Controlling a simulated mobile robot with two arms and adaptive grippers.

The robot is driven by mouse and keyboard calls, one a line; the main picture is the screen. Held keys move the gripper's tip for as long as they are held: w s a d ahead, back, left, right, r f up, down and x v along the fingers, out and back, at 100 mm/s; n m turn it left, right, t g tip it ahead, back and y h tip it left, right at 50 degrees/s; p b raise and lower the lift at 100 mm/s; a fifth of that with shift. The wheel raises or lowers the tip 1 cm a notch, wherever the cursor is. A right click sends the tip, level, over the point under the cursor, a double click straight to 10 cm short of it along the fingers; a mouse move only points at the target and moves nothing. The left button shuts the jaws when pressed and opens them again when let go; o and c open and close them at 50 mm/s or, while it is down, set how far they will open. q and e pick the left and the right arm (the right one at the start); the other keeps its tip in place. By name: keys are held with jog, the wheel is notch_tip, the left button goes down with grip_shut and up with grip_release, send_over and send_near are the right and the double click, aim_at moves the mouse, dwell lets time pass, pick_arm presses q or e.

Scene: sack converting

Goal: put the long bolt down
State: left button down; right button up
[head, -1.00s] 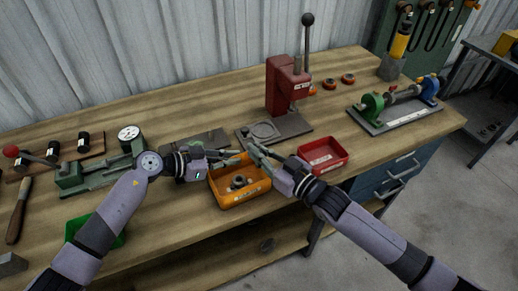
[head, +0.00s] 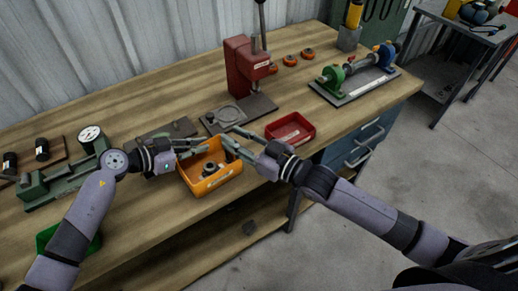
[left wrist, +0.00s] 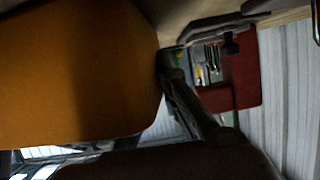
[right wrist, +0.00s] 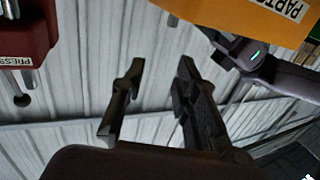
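I cannot make out a long bolt in any view. The orange parts bin (head: 212,186) stands at the front of the bench with a few dark round parts (head: 209,170) in it. My left gripper (head: 206,148) is at the bin's back left rim; whether its fingers hold anything is unclear. In the left wrist view the orange bin wall (left wrist: 75,75) fills the left side. My right gripper (head: 229,135) is at the bin's back right, with its fingers apart. The right wrist view shows its two fingers (right wrist: 158,80) spread, with nothing between them.
A red bin (head: 290,130) stands right of the orange one. The red press (head: 240,65) is behind, with a grey base plate. A green and blue fixture (head: 352,80) is at the right end. A green bin (head: 65,240) is front left.

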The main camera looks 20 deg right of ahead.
jog(key=v, duration=0.8)
jog(key=shift+s, duration=0.1)
pick_arm(q)
jog(key=c, duration=1.7)
grip_release()
jog(key=shift+a, duration=0.1)
